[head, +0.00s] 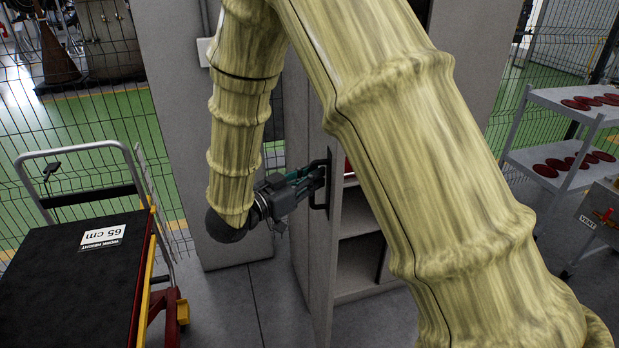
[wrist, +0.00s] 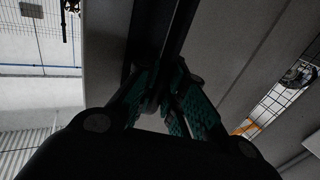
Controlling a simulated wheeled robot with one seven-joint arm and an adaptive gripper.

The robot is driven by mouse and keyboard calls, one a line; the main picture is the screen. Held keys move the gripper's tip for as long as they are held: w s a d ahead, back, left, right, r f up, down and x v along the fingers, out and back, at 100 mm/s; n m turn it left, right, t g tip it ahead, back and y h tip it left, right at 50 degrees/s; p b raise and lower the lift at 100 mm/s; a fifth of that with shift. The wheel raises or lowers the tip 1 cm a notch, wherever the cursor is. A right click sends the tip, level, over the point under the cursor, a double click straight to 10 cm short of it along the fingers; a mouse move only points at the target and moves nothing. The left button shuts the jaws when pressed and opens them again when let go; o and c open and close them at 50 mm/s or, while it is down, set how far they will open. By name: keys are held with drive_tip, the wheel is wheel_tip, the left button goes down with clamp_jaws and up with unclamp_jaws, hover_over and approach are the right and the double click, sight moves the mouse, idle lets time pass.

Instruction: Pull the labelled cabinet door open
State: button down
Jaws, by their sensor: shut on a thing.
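The grey cabinet door (head: 322,248) stands swung open, seen nearly edge-on in the head view. Its dark bar handle (head: 328,180) is on the door face. My gripper (head: 312,178) is shut on the handle, coming from the left. In the wrist view, the gripper's green-padded fingers (wrist: 160,92) close around the dark handle bar (wrist: 178,30). The cabinet interior with grey shelves (head: 358,258) shows to the right of the door. My arm hides much of the cabinet, and no door label is visible.
A black-topped cart (head: 62,275) with a "65 cm" card stands at the left. A shelved trolley with red discs (head: 560,105) stands at the right. A grey panel (head: 180,110) is behind my arm. Grey floor (head: 250,305) is clear between cart and door.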

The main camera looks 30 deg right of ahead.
drive_tip(key=shift+a, duration=0.1)
idle(0.3)
drive_tip(key=c, duration=1.5)
unclamp_jaws()
drive_tip(key=shift+a, duration=0.1)
drive_tip(key=v, duration=1.1)
drive_tip(key=shift+a, duration=0.4)
